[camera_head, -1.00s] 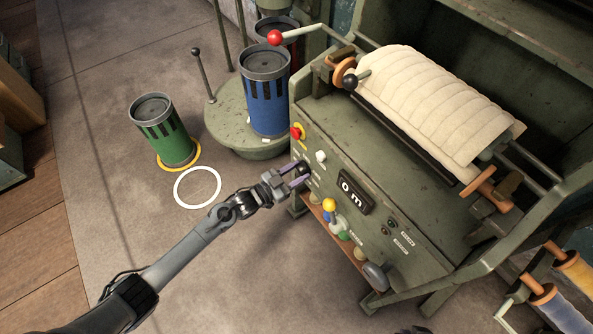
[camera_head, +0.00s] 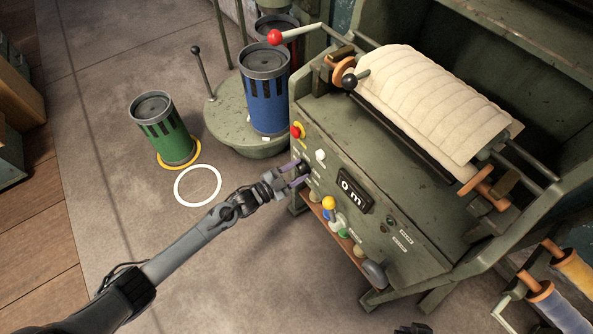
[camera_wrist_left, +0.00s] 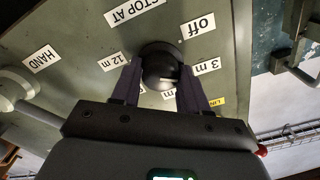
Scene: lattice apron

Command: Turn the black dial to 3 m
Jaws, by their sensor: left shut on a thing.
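The black dial (camera_wrist_left: 160,68) is on the green machine's front panel, under a "STOP AT" label (camera_wrist_left: 133,12) in the left wrist view. Labels "off" (camera_wrist_left: 201,27), "3 m" (camera_wrist_left: 206,66) and "12 m" (camera_wrist_left: 112,62) surround it; another is partly hidden by a finger. My left gripper (camera_head: 296,173) is shut on the dial, with one finger on each side in the left wrist view (camera_wrist_left: 160,86). A pale mark shows on the dial, but I cannot tell clearly which label it points to. The counter (camera_head: 352,193) reads 0 m. My right gripper is not in view.
The panel also has a red button (camera_head: 296,131), a white knob (camera_head: 320,156) and a yellow-topped lever (camera_head: 330,203). A green can (camera_head: 165,138) and a blue can (camera_head: 265,103) stand left of the machine. Open floor lies around my left arm.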

